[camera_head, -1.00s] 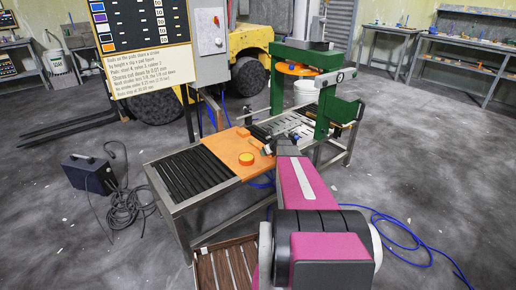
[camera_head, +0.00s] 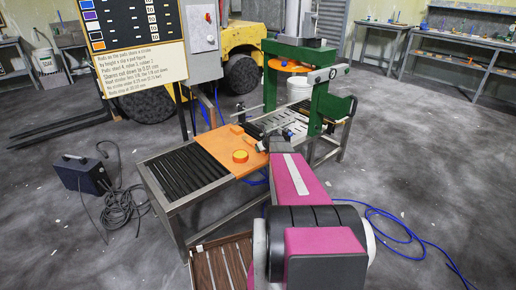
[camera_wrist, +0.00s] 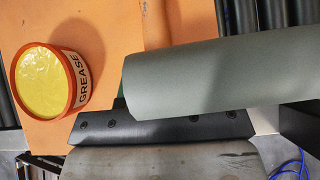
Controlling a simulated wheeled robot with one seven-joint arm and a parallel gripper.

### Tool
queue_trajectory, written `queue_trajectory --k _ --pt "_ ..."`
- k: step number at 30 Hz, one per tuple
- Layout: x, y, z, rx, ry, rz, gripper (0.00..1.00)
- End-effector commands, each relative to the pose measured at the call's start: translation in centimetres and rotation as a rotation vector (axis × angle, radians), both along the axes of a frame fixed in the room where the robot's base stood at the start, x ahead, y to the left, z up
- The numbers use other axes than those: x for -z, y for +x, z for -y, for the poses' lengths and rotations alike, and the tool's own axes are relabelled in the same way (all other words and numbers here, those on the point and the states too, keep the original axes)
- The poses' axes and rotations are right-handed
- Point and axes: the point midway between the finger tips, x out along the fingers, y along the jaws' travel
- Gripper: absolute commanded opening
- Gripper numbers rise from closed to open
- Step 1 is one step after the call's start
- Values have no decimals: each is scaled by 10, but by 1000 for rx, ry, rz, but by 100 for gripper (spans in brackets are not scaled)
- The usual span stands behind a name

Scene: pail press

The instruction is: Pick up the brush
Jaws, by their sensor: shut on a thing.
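My gripper (camera_wrist: 124,108) shows in the wrist view as a grey-green rounded finger above and a dark bolted pad with a grey body below. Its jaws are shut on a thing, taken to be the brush. The jaws hide nearly all of it, so its bristles and handle cannot be made out. In the head view my arm reaches to the near edge of the orange board (camera_head: 222,143), and its own wrist hides most of the gripper.
A grease tub (camera_wrist: 45,82) with a yellow top stands on the orange board left of my gripper; it also shows in the head view (camera_head: 240,156). Black rollers (camera_head: 180,172) lie left of the board. A green press (camera_head: 318,105) stands behind.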

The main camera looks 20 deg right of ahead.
Motion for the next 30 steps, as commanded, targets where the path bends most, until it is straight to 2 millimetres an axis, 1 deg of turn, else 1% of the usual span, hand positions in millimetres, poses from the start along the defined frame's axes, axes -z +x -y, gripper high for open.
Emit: queue_trajectory --k 1,2,8,14,21,24,27,30 --pt "2 1 0 -7 -4 -8 4" --pt "-1 1 0 -6 -4 -7 4" --pt "-30 0 0 -4 -4 -2 4" --pt "-32 -44 13 0 -2 -2 4" --pt "-33 -107 33 2 -1 -2 4" --pt "-33 -128 40 1 0 -1 4" --pt "-33 -146 47 1 -2 -1 4" --pt "-32 -158 51 1 -2 1 4"
